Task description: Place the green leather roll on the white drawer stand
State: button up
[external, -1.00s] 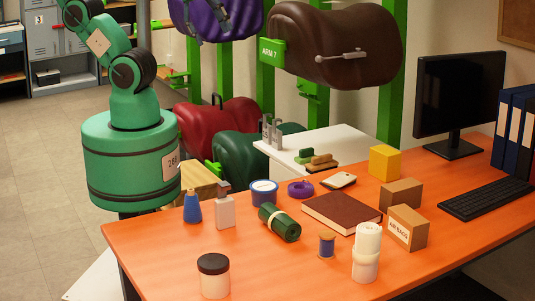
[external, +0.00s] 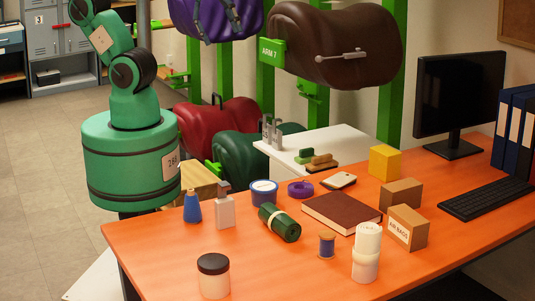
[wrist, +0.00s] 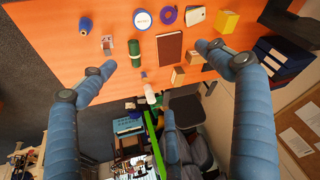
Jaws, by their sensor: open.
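The green leather roll (external: 279,222), with a pale band around it, lies on the orange table among other items. It also shows in the wrist view (wrist: 134,48), between my spread fingers, nearer the left one. The white drawer stand (external: 345,143) is behind the table's far edge in the external view; its drawers are mostly hidden. My gripper (wrist: 156,58) is open and empty, with its blue fingers wide apart above the table. In the external view my gripper is out of frame.

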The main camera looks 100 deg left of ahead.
jog(key=w+d+f+m+g, duration=0.1)
jog(key=w+d+f, duration=0.15)
jog(key=w, duration=0.35)
jog(key=w+d+f+m+g, duration=0.1)
jog(key=w+d+f+g, duration=0.15)
jog(key=w, duration=0.35)
jog(key=m+g+y, duration=0.3)
jog(key=m+g, duration=0.2)
jog(key=m, duration=0.1)
send_over(277, 216)
jog(key=w+d, duration=0.3)
jog(key=w, duration=0.1)
notch_tip(277, 216, down, 31)
jog(key=shift+s+d+t+p, duration=0.15)
jog(key=shift+t+p, duration=0.1)
jog(key=shift+p, duration=0.15)
jog(key=shift+f, duration=0.15)
jog(key=shift+b+x, duration=0.65)
jog(key=shift+x, duration=3.55)
jog(key=shift+b+x, duration=0.7)
jog(key=shift+x, duration=1.85)
